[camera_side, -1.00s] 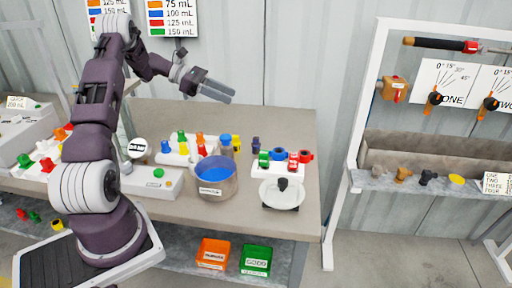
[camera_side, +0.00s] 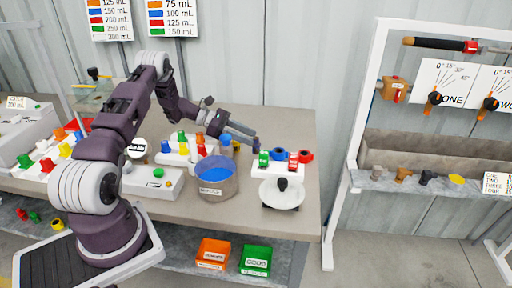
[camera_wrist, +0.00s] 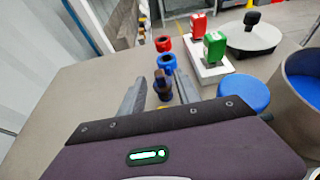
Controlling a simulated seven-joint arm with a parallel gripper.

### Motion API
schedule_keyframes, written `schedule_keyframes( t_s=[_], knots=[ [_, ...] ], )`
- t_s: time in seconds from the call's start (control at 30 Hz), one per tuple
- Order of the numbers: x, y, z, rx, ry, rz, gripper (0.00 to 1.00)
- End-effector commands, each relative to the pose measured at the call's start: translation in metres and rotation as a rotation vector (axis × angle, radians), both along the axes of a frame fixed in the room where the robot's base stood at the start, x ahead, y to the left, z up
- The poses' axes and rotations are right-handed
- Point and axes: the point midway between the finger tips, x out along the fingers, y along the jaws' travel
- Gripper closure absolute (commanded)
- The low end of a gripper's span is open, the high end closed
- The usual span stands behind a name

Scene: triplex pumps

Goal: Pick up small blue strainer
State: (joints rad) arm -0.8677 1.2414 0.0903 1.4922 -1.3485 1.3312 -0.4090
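A small dark blue piece with a darker, narrow top (camera_wrist: 162,84) stands upright on the table in the wrist view, framed between my fingers; it looks like the small blue strainer.
A white block with green and red valves (camera_wrist: 208,62) stands close by. A bucket with blue inside (camera_side: 215,172) and a white round dish (camera_side: 282,196) are nearby. The table's back right is clear.

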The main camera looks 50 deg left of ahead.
Motion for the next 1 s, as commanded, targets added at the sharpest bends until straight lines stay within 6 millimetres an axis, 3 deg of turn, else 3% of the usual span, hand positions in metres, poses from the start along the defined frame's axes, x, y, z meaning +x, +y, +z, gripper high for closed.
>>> schedule_keyframes(
  t_s=[0.03,0.2,0.57,0.8,1.0],
  knots=[
    [0.0,0.0,0.0,0.0,0.0,0.0,0.72],
    [0.0,0.0,0.0,0.0,0.0,0.0,1.0],
    [0.0,0.0,0.007,0.001,-0.001,0.0,1.0],
    [0.0,0.001,0.066,0.004,-0.004,-0.001,1.0],
    [0.0,0.001,0.104,0.002,-0.002,0.0,1.0]
  ],
)
